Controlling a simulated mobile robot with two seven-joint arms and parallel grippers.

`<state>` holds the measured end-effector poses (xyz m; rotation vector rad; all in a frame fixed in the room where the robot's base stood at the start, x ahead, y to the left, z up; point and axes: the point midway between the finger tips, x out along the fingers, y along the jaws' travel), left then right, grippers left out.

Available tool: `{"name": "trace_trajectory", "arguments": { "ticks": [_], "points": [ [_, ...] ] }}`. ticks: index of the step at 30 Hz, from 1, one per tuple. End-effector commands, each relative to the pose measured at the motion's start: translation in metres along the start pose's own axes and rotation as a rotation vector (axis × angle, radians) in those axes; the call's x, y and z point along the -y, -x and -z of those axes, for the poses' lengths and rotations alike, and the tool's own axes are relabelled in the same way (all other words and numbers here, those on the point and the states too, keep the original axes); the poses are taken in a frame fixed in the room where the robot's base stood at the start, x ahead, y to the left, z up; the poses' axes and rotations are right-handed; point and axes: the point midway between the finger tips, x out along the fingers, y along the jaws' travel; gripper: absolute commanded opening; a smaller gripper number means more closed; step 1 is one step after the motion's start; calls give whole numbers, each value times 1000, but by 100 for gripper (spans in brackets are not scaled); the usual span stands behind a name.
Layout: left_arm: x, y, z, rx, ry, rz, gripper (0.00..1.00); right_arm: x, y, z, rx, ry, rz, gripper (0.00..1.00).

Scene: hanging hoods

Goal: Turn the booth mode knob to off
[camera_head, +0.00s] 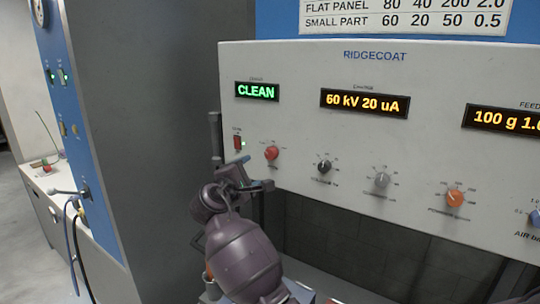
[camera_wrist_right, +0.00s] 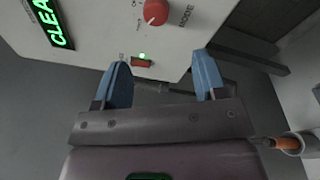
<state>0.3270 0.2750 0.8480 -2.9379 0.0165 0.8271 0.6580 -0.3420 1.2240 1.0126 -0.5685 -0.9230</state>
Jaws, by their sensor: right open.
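The mode knob is the round red knob (camera_head: 271,153) at the left end of the knob row on the white RIDGECOAT panel (camera_head: 440,85). In the right wrist view the same red knob (camera_wrist_right: 156,11) sits at the top beside the word MODE. The green display (camera_head: 257,91) above it reads CLEAN. My right gripper (camera_head: 252,172) is open and empty, below and left of the knob, apart from it. Its blue fingers (camera_wrist_right: 161,68) show spread in the wrist view, with the knob beyond them. My left gripper is not in view.
A red switch (camera_head: 238,142) with a green light is left of the knob. A black knob (camera_head: 324,167) is to its right, then grey, orange and blue knobs. A grey wall (camera_head: 150,110) stands left of the panel. Space before the panel looks clear.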

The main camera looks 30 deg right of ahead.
Motion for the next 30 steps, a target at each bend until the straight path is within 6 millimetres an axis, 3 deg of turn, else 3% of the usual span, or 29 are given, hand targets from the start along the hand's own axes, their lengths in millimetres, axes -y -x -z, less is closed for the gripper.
{"name": "trace_trajectory", "arguments": {
  "ticks": [5,21,30],
  "points": [
    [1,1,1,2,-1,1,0,-6,-10,-3,16,9,0,65],
    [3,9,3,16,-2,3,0,-6,-93,-4,14,7,0,65],
    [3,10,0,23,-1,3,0,-4,-108,-3,11,6,1,65]
  ]
}}
